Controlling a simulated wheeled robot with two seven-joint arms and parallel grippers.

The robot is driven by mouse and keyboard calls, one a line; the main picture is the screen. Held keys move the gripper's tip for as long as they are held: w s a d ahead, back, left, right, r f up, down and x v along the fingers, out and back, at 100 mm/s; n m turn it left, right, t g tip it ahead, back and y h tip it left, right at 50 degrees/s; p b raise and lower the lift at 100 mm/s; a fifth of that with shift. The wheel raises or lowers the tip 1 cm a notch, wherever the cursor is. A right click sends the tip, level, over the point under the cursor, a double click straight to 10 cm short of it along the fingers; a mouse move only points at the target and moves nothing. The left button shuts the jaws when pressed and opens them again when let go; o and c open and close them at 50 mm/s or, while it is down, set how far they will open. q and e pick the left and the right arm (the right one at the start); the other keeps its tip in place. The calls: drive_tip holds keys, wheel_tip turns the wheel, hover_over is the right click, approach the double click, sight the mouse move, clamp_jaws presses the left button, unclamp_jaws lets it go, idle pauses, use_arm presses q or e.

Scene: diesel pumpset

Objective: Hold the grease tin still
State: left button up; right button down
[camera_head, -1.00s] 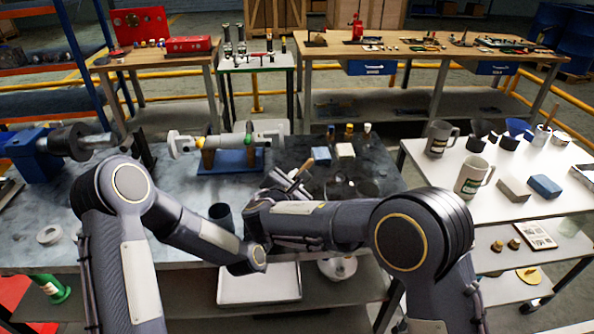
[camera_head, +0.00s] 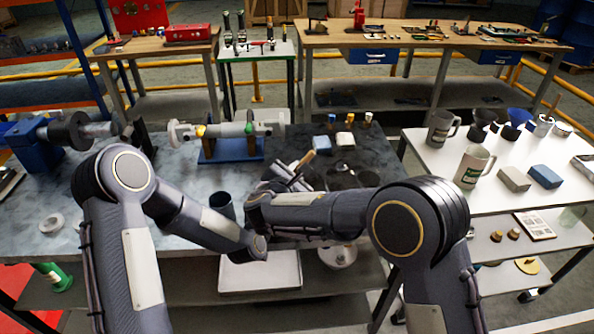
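I cannot pick out the grease tin with certainty. A dark, open-topped cylinder (camera_head: 222,206) stands on the bench just left of where my arms meet. Dark round shapes (camera_head: 341,177) lie on the black part of the bench behind my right forearm; they are partly hidden. My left arm reaches in to the bench middle, and its gripper is hidden behind the arm links. My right forearm crosses to the left, and grey finger-like parts (camera_head: 288,178) show beyond its wrist. A wooden handle (camera_head: 303,160) slants up beside them. What either gripper touches cannot be seen.
A pipe-like assembly on a blue stand (camera_head: 230,150) is behind my arms. A blue vise-like fixture (camera_head: 35,155) is at left, with a white ring (camera_head: 50,224) in front. Blue and white blocks (camera_head: 345,139) are at the back. The white table (camera_head: 440,150) at right carries mugs and blocks.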

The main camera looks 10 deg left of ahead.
drive_tip(key=shift+f, duration=0.9)
idle(1.2)
drive_tip(key=shift+r, duration=3.65)
use_arm(q)
drive_tip(key=o, duration=1.3)
drive_tip(key=shift+c, duration=0.2)
